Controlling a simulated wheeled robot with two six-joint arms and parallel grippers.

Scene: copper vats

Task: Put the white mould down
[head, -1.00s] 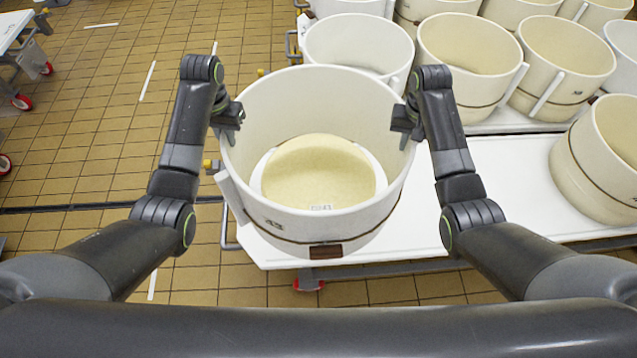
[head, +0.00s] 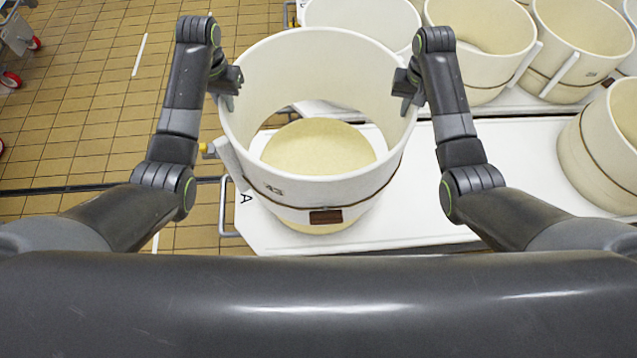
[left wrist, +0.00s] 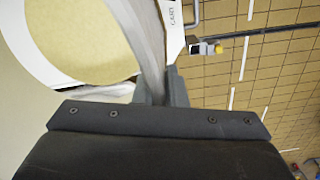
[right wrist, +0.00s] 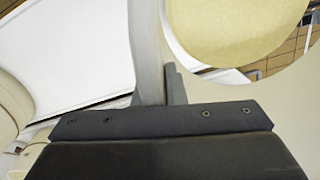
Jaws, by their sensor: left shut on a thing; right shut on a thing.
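The white mould (head: 300,207) is a large open ring with a brown band, a small brown plate and a side batten. My left gripper (head: 229,88) is shut on its left wall and my right gripper (head: 407,90) on its right wall. The mould is held above the white cart top. A pale yellow cheese wheel (head: 318,147) shows through the ring and also below its front edge. The left wrist view (left wrist: 90,40) and right wrist view (right wrist: 235,30) show the cheese beyond the mould wall.
The white cart top (head: 470,180) is bare to the right of the cheese. A cream mould (head: 605,150) stands at its right end. Several more moulds (head: 480,45) stand on another cart behind. Tiled floor (head: 90,110) lies to the left.

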